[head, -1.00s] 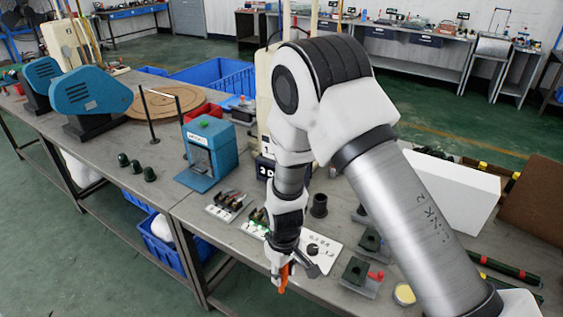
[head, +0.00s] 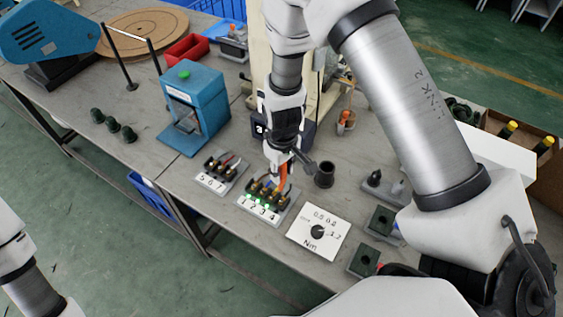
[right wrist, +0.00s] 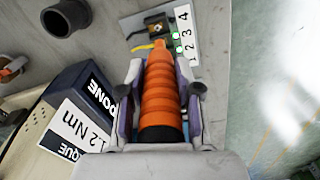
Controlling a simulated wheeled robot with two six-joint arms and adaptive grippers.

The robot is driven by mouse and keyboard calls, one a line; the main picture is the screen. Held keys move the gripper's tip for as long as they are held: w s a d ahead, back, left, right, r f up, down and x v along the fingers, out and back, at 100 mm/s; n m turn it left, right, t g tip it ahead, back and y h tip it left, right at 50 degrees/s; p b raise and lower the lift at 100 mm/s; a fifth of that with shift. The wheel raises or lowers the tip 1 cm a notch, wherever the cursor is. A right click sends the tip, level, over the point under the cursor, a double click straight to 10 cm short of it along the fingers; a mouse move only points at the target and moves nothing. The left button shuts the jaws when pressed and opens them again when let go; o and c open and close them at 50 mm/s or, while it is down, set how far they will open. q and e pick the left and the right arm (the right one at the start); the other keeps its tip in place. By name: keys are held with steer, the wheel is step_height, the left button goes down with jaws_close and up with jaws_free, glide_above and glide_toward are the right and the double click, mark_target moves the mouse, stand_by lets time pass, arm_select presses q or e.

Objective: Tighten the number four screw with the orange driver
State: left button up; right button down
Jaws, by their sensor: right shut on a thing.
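My right gripper (head: 278,166) is shut on the orange driver (head: 283,181), which points down at the numbered block (head: 243,204) with positions 1 to 4. In the right wrist view the ribbed orange driver (right wrist: 160,90) lies between both fingers (right wrist: 161,100). Its tip is over or at the block (right wrist: 135,28), near a dark terminal (right wrist: 157,25) at the upper-number end. I cannot tell whether the tip touches a screw. Green lights glow beside the numbers. My left gripper is out of view; only part of the left arm shows.
A second numbered block (head: 211,182) sits left of the first. A white dial card marked Nm (head: 310,241) lies to the right, with a dark cup (head: 324,174) behind it. A blue press box (head: 195,110) stands further left. A torque display (right wrist: 75,110) is close by.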

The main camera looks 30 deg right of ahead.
mark_target(283, 183)
steer(key=shift+s+r, duration=0.15)
steer(key=shift+s, duration=0.1)
steer(key=f, duration=0.1)
steer(key=f+b, duration=0.1)
steer(key=w+d+f, duration=0.1)
steer(key=shift+w+b, duration=0.1)
steer(key=shift+b, duration=0.2)
steer(key=shift+a+f+b, duration=0.2)
steer(key=shift+f+b, duration=0.65)
steer(key=shift+f, duration=0.05)
steer(key=shift+s+a+f+b, duration=0.1)
steer(key=shift+s+f+b, duration=0.2)
steer(key=shift+f+b, duration=0.4)
steer(key=shift+w+f, duration=0.25)
steer(key=shift+f, duration=0.25)
steer(key=shift+s+r, duration=0.1)
steer(key=shift+s, duration=0.05)
